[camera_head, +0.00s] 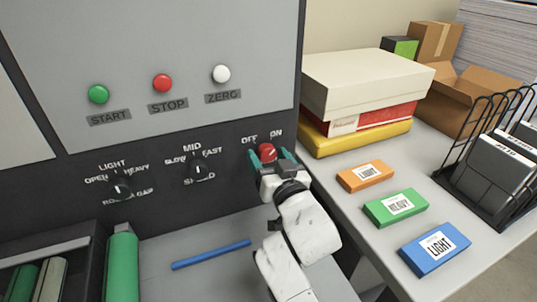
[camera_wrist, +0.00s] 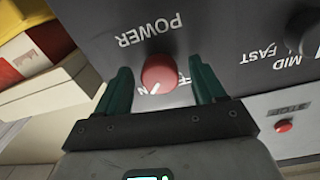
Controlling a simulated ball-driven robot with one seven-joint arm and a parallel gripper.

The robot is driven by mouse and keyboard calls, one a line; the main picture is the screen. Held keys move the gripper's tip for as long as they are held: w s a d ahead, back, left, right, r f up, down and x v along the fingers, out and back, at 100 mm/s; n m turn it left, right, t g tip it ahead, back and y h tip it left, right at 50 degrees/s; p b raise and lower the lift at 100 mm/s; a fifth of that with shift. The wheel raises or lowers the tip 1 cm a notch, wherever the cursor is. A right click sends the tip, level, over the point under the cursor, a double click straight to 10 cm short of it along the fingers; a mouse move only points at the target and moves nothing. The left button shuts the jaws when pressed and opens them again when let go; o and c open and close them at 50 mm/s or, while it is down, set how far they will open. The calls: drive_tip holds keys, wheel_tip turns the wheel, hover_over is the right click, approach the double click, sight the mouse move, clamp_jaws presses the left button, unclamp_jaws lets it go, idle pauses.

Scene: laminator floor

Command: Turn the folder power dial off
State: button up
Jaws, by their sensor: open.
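The red power dial (camera_head: 267,152) sits on the dark machine panel, below the OFF and ON labels in the head view. In the wrist view the dial (camera_wrist: 160,73) appears close up beside the upside-down word POWER, with the OFF/ON lettering partly hidden behind it. My gripper (camera_head: 268,160) is at the dial with its green fingers open, one on each side. The wrist view shows the gripper (camera_wrist: 161,82) with gaps between the fingers and the dial. I cannot tell clearly which label the dial points to.
Two black dials, the MID dial (camera_head: 198,169) and the LIGHT/HEAVY dial (camera_head: 120,188), are left of the power dial. START (camera_head: 98,94), STOP (camera_head: 162,83) and ZERO (camera_head: 221,74) buttons sit above. A side table right holds stacked boxes (camera_head: 360,85) and colored packs (camera_head: 396,207).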

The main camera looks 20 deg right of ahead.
drive_tip(key=shift+w, duration=0.3)
drive_tip(key=shift+c, duration=0.4)
drive_tip(key=c, duration=1)
drive_tip(key=shift+o, duration=0.2)
